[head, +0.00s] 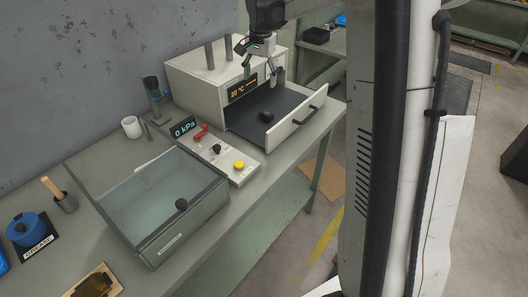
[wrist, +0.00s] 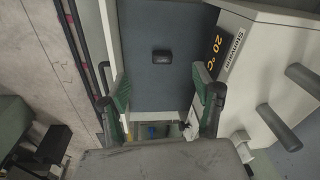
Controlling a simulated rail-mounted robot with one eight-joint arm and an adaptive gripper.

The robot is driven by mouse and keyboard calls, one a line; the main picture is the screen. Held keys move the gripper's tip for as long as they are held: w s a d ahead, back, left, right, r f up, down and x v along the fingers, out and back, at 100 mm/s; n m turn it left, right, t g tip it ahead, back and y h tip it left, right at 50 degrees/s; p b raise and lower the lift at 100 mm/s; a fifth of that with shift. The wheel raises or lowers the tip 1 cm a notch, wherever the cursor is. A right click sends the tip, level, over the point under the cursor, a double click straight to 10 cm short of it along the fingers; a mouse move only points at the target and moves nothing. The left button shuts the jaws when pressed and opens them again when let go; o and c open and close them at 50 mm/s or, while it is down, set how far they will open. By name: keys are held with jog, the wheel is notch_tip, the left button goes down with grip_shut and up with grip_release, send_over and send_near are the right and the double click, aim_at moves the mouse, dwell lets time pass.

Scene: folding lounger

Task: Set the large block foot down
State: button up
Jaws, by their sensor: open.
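A small dark block (head: 266,116) lies on the dark floor of the pulled-out drawer (head: 297,127). It also shows in the wrist view (wrist: 162,56), between and beyond my fingers. I cannot tell whether it is the large block foot. My gripper (head: 261,77) is open above the inner part of the drawer, close to the front of the white box. In the wrist view its two green-padded fingers (wrist: 161,90) are spread wide with nothing between them. The dark block stands apart from the fingers.
The white box (head: 207,75) has a 20 °C display and upright posts on top. A panel (head: 215,150) with a red lever and yellow button stands beside a glass-topped box (head: 165,195). A white cup (head: 131,127) and blue grease tin (head: 27,230) are further left.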

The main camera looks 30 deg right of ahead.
jog(key=s+a+r+n+t, duration=0.1)
jog(key=s+a+r+n, duration=0.3)
jog(key=s, duration=0.5)
jog(key=s+a+r+n+t, duration=0.1)
jog(key=s+a+r+t, duration=0.15)
jog(key=s+a, duration=0.45)
jog(key=s+a+f+n+t, duration=0.1)
jog(key=s+a+f+n, duration=0.1)
jog(key=s, duration=0.7)
jog(key=s+a+f+n+t, duration=0.1)
jog(key=s+a+f+n, duration=0.2)
jog(key=s, duration=0.5)
jog(key=shift+s+f+n, duration=0.3)
jog(key=shift+s, duration=0.05)
